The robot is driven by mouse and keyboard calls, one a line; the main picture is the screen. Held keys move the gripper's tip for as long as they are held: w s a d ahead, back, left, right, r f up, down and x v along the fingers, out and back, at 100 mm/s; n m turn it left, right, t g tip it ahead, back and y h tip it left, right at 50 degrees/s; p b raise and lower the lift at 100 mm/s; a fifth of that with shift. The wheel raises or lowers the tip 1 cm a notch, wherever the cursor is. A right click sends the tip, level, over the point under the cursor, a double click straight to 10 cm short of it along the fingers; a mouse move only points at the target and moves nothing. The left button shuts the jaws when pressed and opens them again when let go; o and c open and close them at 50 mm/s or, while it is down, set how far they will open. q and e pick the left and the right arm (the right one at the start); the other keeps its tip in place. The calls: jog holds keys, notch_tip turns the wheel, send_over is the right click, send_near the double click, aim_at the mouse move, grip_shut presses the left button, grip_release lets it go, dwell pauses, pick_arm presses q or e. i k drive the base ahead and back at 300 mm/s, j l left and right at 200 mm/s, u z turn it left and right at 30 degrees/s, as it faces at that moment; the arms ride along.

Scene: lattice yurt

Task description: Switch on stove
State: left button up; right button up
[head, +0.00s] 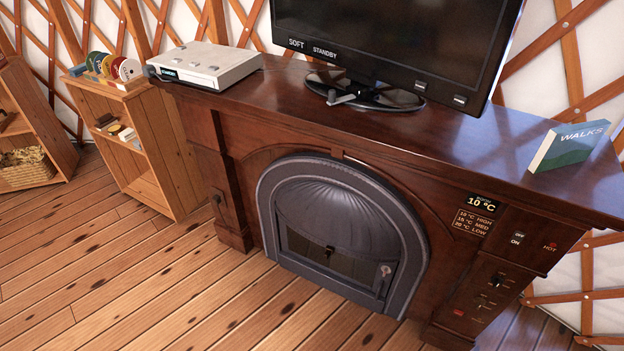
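The stove has an arched dark grey metal door (340,235), shut, set in a dark wooden mantel (400,135). At the mantel's right end, a small display (481,203) reads 10 °C. Below it, a plate (474,222) lists 10 °C HIGH, 15 °C MED and 20 °C LOW. To the right, a panel (530,243) carries the words OFF and ON, with a red HOT mark beside them. The switch position is too small to tell. A lower panel (485,292) holds small knobs or levers, unclear in detail. Neither of my grippers is in view.
On the mantel stand a television (400,45) showing SOFT STANDBY, a white player box (205,66) and a WALKS book (568,146). A wooden shelf (165,150) with discs on top stands at left. The plank floor (150,270) in front is clear.

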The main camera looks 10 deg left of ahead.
aim_at(517, 237)
jog(key=u, duration=0.25)
jog(key=z, duration=1.35)
